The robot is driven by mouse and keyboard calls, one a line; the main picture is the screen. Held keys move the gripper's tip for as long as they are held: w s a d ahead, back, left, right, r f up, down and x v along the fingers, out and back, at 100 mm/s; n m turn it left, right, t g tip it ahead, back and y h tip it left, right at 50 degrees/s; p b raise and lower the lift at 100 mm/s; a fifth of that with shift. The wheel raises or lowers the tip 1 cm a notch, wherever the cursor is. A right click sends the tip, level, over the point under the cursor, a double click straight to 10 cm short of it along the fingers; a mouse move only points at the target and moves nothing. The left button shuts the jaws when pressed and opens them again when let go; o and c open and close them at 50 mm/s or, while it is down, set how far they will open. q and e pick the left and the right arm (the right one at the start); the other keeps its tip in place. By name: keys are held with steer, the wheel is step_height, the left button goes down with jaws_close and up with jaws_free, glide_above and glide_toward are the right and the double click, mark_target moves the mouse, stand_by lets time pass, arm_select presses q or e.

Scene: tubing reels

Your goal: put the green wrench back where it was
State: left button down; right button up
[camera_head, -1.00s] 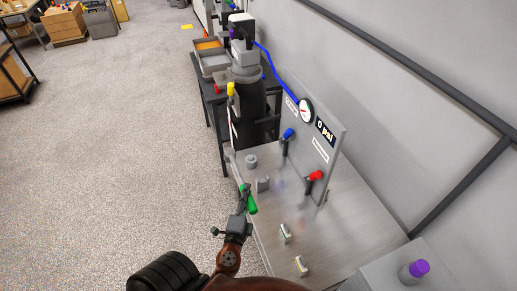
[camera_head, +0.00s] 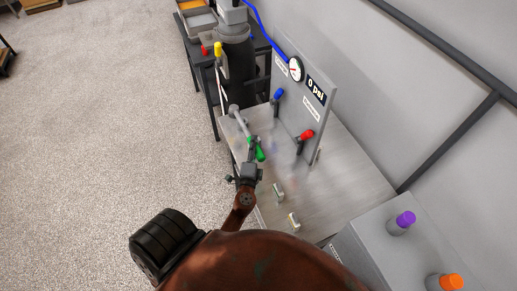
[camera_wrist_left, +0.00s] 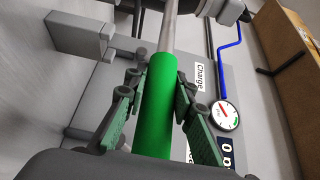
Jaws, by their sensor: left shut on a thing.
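My left gripper (camera_head: 252,153) is shut on the green handle, above the left part of the bench. The left wrist view shows the handle (camera_wrist_left: 157,105) between the two finger pads, with the grey shaft running away from it. The far end of the wrench overlaps grey fittings in the head view; I cannot tell whether it touches them. My right gripper is not in view.
The bench (camera_head: 345,190) carries an upright panel with a pressure gauge (camera_head: 296,69), a blue-handled valve (camera_head: 278,95) and a red-handled valve (camera_head: 305,136). Two small blocks stand on the near part. A grey box with purple (camera_head: 405,218) and orange (camera_head: 451,283) caps is at lower right.

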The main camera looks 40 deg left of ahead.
arm_select(q)
steer(key=w+f+b, duration=0.1)
steer(key=f, duration=0.1)
steer(key=w+f+b, duration=0.1)
steer(key=f, duration=0.1)
steer(key=w+f+b, duration=0.1)
steer(key=f+b, duration=0.1)
steer(key=f, duration=0.1)
steer(key=shift+w+a, duration=0.1)
steer(key=shift+w, duration=0.2)
steer(key=shift+f, duration=0.2)
steer(key=shift+r, duration=0.1)
steer(key=c, duration=1.7)
jaws_free()
steer(key=shift+s, duration=0.15)
steer(key=shift+o, duration=0.4)
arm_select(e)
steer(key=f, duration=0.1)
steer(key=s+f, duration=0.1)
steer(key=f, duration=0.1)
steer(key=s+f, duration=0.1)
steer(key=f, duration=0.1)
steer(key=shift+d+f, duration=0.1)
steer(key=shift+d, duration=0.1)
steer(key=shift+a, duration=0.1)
